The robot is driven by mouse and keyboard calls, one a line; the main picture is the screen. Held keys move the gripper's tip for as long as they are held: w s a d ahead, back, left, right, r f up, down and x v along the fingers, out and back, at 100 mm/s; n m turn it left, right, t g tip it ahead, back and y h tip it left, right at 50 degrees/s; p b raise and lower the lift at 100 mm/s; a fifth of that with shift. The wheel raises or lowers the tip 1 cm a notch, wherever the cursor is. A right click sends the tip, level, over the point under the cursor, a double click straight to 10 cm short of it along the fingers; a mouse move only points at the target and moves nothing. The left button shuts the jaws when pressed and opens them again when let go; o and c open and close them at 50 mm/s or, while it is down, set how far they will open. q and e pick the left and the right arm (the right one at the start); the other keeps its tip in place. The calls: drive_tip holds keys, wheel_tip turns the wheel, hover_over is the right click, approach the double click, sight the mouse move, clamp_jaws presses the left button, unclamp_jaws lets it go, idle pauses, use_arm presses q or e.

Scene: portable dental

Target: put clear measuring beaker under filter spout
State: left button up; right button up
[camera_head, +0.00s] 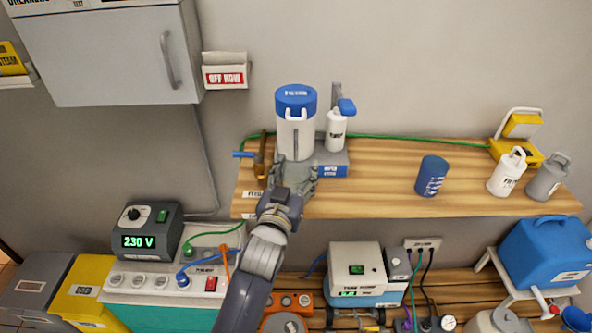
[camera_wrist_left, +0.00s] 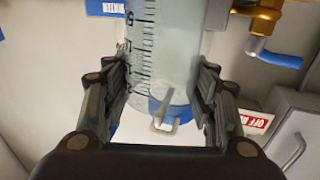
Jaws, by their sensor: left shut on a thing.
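The clear measuring beaker (camera_head: 295,173) is greyish and see-through, partly hidden by my left gripper (camera_head: 293,182) in the head view. In the left wrist view, the beaker (camera_wrist_left: 160,50) with its dark scale marks stands between the two fingers of the left gripper (camera_wrist_left: 163,95), which is shut on it. The white filter (camera_head: 296,135) with a blue lid rises directly behind the beaker in the head view. A brass spout (camera_head: 260,158) with a blue handle is left of the beaker. The spout (camera_wrist_left: 262,22) also shows at upper right in the wrist view, beside the beaker. My right gripper is out of view.
The wooden shelf (camera_head: 380,180) has clear room right of the filter. A white bottle with a blue top (camera_head: 337,125) stands close right. A blue cup (camera_head: 431,176), a white jug (camera_head: 507,173) and a grey jug (camera_head: 547,178) stand farther right.

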use_arm(q)
drive_tip(key=shift+f+b, duration=0.35)
drive_tip(key=shift+f, duration=0.2)
idle(0.4)
drive_tip(key=o, duration=1)
drive_tip(key=v, duration=1.2)
drive_tip(key=s+a+f+g+y, duration=0.1)
drive_tip(key=s+f+g, duration=0.2)
drive_tip(key=f, duration=0.9)
drive_tip(key=s+a+f+g, duration=0.1)
drive_tip(key=s+f+g, duration=0.1)
drive_tip(key=f, duration=1.1)
drive_tip(key=s+a+f+g+y, duration=0.1)
drive_tip(key=s+a+f+g, duration=0.15)
drive_tip(key=f, duration=0.95)
drive_tip(key=s+a+f+g+y, duration=0.1)
drive_tip(key=s+a+f+g, duration=0.25)
drive_tip(key=s+f, duration=0.55)
drive_tip(key=s+a+f+g, duration=0.2)
drive_tip(key=s+a+f, duration=0.2)
drive_tip(key=s+f, duration=0.45)
drive_tip(key=s+a+f+g, duration=0.1)
drive_tip(key=s+a+f, duration=0.2)
drive_tip(key=s, duration=0.5)
drive_tip(key=s+a+f+g+y, duration=0.1)
drive_tip(key=s+a+f, duration=0.3)
drive_tip(key=s, duration=0.5)
drive_tip(key=shift+s+a+n+g+y, duration=0.3)
drive_tip(key=shift+a+g, duration=0.4)
drive_tip(key=shift+a, duration=0.05)
